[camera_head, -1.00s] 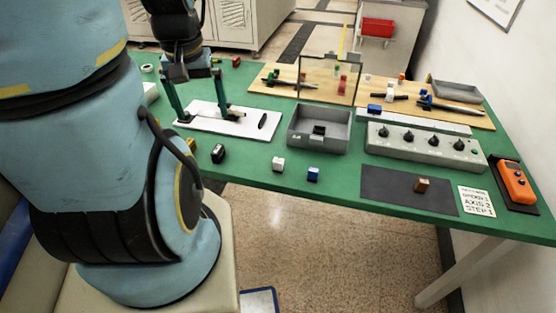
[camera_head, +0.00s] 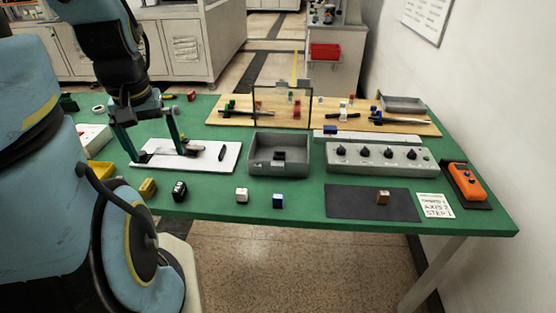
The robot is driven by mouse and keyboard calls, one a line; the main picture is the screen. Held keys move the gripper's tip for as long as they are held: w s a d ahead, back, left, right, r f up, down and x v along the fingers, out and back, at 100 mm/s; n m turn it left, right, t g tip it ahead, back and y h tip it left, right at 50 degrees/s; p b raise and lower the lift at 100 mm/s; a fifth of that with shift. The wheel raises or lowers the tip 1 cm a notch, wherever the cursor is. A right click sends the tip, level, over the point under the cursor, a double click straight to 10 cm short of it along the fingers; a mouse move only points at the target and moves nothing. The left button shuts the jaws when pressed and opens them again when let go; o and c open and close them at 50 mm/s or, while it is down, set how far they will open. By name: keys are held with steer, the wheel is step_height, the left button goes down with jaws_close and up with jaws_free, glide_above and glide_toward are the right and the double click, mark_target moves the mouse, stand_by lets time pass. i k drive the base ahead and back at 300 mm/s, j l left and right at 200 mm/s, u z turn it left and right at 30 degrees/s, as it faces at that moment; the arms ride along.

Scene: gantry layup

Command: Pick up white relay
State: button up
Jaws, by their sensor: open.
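The white relay (camera_head: 242,195) is a small white block standing upright on the green table near its front edge. I cannot tell whether anything is between the fingers.
A black block (camera_head: 179,190) and a yellow block (camera_head: 148,188) stand left of the relay. A grey tray (camera_head: 262,168) with a dark block lies behind it. A dark mat (camera_head: 345,203) and a knob panel (camera_head: 380,160) are to the right. An upright frame (camera_head: 308,105) stands farther back.

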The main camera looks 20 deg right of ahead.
mark_target(242, 197)
steer(key=k+l+u, duration=0.15)
steer(key=l+u, duration=0.25)
steer(key=k+l+u, duration=0.2)
steer(key=l+u, duration=0.2)
steer(key=k+l+u, duration=0.25)
steer(key=u, duration=0.15)
